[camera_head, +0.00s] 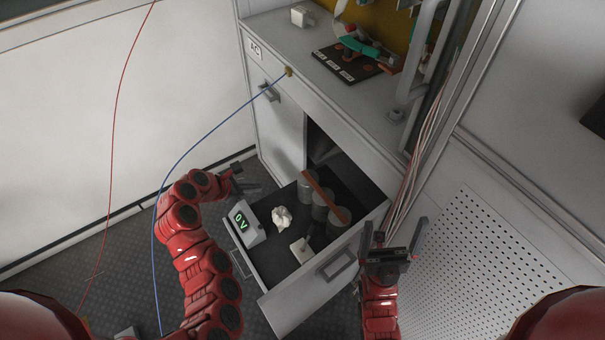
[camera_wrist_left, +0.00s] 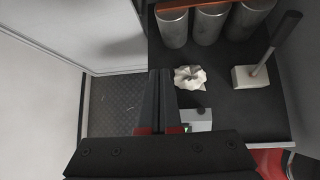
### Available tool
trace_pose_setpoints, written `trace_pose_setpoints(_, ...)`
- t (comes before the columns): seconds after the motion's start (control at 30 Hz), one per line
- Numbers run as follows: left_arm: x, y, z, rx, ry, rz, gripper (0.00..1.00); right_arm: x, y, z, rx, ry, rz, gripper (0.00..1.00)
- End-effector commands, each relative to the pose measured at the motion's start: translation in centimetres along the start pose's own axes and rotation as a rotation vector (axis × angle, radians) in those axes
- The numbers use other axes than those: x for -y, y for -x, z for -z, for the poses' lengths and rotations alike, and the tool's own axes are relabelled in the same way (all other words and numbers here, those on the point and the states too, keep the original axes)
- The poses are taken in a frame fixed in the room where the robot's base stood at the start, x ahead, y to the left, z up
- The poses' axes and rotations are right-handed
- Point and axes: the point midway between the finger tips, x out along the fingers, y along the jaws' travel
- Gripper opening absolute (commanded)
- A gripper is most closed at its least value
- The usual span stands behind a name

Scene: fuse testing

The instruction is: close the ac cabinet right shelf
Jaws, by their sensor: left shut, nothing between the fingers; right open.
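The white cabinet (camera_head: 279,127) has an "AC" label on its upper left. Its right shelf (camera_head: 275,268) is pulled out like a drawer, with a grey front panel and a handle (camera_head: 337,263); its dark floor also shows in the left wrist view (camera_wrist_left: 235,115). My left gripper (camera_head: 248,186) is shut and empty, over the shelf's left side; its fingers point forward in the left wrist view (camera_wrist_left: 160,78). My right gripper (camera_head: 394,232) is open and empty, to the right of the front panel, with its fingers pointing up. I cannot tell whether it touches the panel.
The shelf holds a meter reading 0 V (camera_head: 246,224), a crumpled white piece (camera_head: 282,217), grey cylinders (camera_head: 308,187) under a reddish-brown bar (camera_head: 325,195), and a white block with a dark rod (camera_head: 302,250). A blue wire (camera_head: 205,135) hangs left. A perforated panel (camera_head: 480,270) stands right.

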Motion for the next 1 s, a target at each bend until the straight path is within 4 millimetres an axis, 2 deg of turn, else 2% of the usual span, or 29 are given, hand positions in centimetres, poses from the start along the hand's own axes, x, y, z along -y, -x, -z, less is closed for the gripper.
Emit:
trace_pose_setpoints(0.1, 1.5, 0.4, -0.3, 0.003, 0.051, 0.083, 0.00, 0.0, 0.3, 0.0, 0.000, 0.000, 0.000, 1.00)
trace_pose_setpoints(0.27, 2.1, -0.3, -0.4, 0.001, 0.065, 0.111, 0.00, 0.0, 0.3, -0.1, 0.001, 0.000, 0.000, 1.00)
trace_pose_setpoints(0.77, 3.0, -9.4, -0.4, 0.000, 0.062, 0.105, 0.00, 0.0, 0.7, -0.1, 0.000, 0.000, 0.000, 1.00)
trace_pose_setpoints(1.0, 3.0, -11.6, -2.6, 0.000, 0.062, 0.104, 0.00, 0.0, 0.6, -0.1, 0.000, 0.000, 0.000, 1.00)
